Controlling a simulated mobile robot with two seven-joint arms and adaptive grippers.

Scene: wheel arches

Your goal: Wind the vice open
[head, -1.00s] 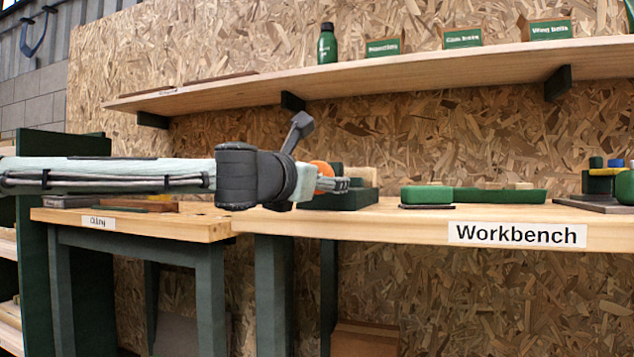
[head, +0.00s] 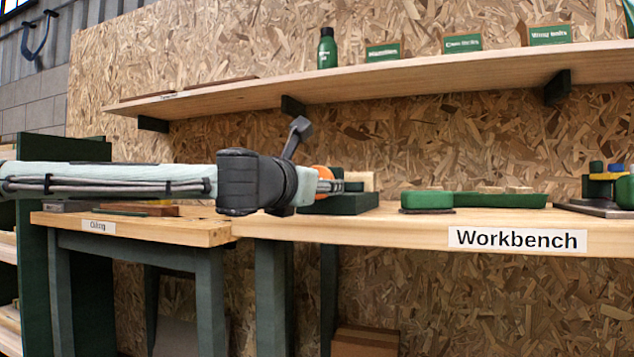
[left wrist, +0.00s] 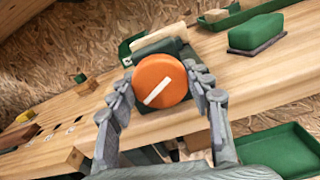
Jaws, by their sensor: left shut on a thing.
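The vice is a dark green block (head: 350,203) with a pale jaw piece at the left end of the workbench. It also shows in the left wrist view (left wrist: 171,47). Its round orange knob (left wrist: 160,83) has a white line across its face, slanting from lower left to upper right. My left gripper (left wrist: 162,88) has its two grey fingers on either side of the knob and is shut on it. In the head view the gripper (head: 333,183) is small and partly hides the vice. My right gripper is in neither view.
The workbench (head: 400,229) carries a green-topped brush-like block (head: 427,200) and a long green tray (head: 500,200). A lower side table (head: 150,228) stands at the left. A shelf (head: 380,82) with a green bottle (head: 327,48) and small boxes runs above.

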